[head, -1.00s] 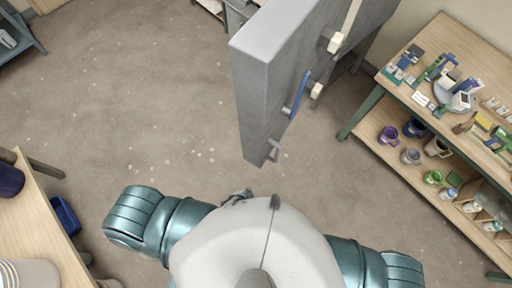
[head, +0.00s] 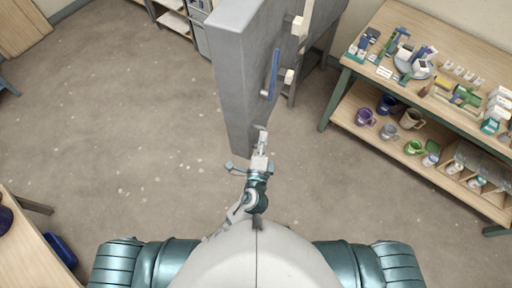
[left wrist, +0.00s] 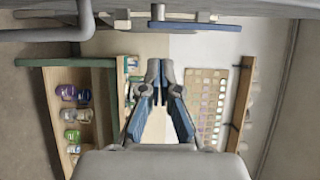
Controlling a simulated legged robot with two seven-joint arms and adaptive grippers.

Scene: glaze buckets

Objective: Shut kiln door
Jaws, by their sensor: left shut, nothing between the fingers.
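The kiln door (head: 237,80) is a thick grey slab standing open, seen from above and nearly edge-on. A blue handle (head: 272,75) and pale latch blocks are on its right face. My left gripper (head: 262,140) is by the near bottom end of the door in the picture, with its fingers shut and empty; whether it touches the door I cannot tell. In the left wrist view, the gripper (left wrist: 160,88) points forward with closed fingertips, and the blue handle (left wrist: 180,26) lies across the top. My right gripper is out of view.
A wooden shelf table (head: 440,25) with tools and several mugs stands at the right. A wooden table (head: 25,255) and a blue bin (head: 60,248) are at the lower left. The floor left of the door is clear.

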